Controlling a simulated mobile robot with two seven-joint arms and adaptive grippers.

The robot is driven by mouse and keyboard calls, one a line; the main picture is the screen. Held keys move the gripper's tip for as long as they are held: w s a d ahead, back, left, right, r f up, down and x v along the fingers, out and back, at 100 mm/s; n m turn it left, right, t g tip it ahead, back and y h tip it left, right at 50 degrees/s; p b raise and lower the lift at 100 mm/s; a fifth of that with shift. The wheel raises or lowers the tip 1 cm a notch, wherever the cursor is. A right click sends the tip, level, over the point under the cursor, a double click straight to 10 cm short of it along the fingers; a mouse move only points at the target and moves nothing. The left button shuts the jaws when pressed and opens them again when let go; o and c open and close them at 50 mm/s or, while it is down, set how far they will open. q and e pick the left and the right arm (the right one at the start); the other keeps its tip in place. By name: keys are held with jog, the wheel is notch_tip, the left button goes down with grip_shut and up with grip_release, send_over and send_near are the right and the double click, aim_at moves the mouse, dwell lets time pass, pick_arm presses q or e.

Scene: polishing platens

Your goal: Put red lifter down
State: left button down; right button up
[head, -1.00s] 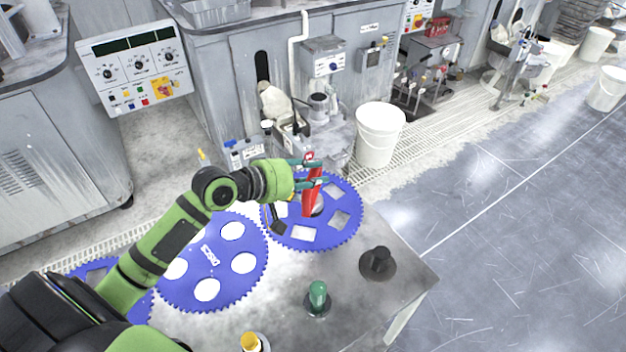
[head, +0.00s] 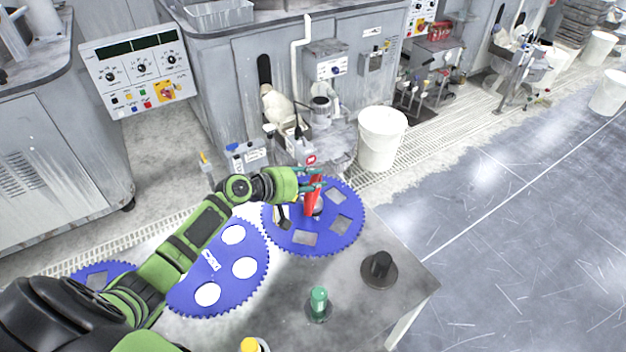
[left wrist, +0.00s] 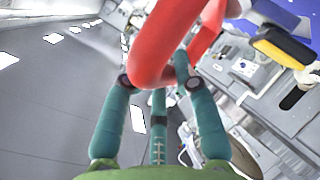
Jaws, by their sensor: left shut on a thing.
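The red lifter (head: 314,196) is upright in my left gripper (head: 312,178), over the blue toothed disc (head: 338,243) at the back right of the table. Whether its lower end touches the disc I cannot tell. In the left wrist view the red lifter (left wrist: 165,45) fills the top middle, and the teal fingers of my left gripper (left wrist: 152,80) are shut on it from both sides. My right gripper is not in view.
The table (head: 400,270) also carries a blue disc with round holes (head: 225,290), a green-topped piece (head: 319,300), a black piece on a round base (head: 379,268) and a yellow-topped piece (head: 250,344). A white bucket (head: 381,138) stands on the floor behind. Table surface around the green-topped piece is clear.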

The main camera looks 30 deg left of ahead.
pick_arm(q)
jog(key=shift+r, duration=0.1)
jog(key=c, duration=1)
grip_release()
jog(key=shift+s+f, duration=0.1)
jog(key=shift+f, duration=0.1)
jog(key=shift+r, duration=0.15)
jog(key=shift+s+a, duration=0.15)
jog(key=shift+s, duration=0.1)
jog(key=shift+b+v, duration=1.05)
jog(key=shift+v, duration=4.65)
